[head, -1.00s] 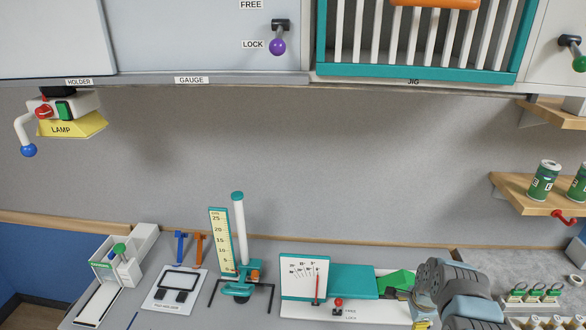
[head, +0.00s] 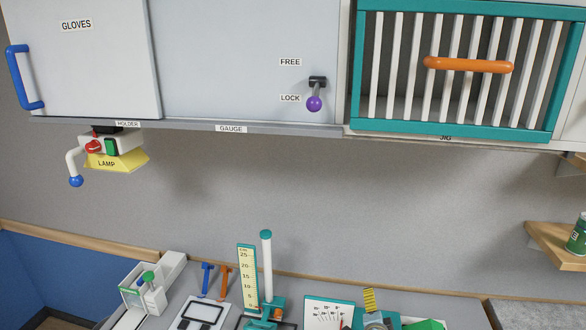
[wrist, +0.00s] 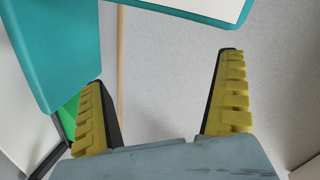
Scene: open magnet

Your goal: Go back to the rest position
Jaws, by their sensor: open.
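My gripper (wrist: 163,68) is open in the wrist view, with its two yellow ribbed fingers spread and nothing between them. Grey wall or bench surface shows beyond the gap. In the head view, a yellow ribbed finger of my gripper (head: 369,300) shows at the bottom edge, beside the white dial board (head: 328,314); most of the gripper is cut off. In the wrist view a teal panel (wrist: 62,50) lies close to the left finger, and whether they touch is unclear.
Overhead are a cabinet with a purple-knobbed lock lever (head: 314,103) and a teal barred jig door (head: 450,133). A gauge column (head: 267,265) rises from the bench. A wooden shelf (head: 556,247) stands at right. The middle wall area is clear.

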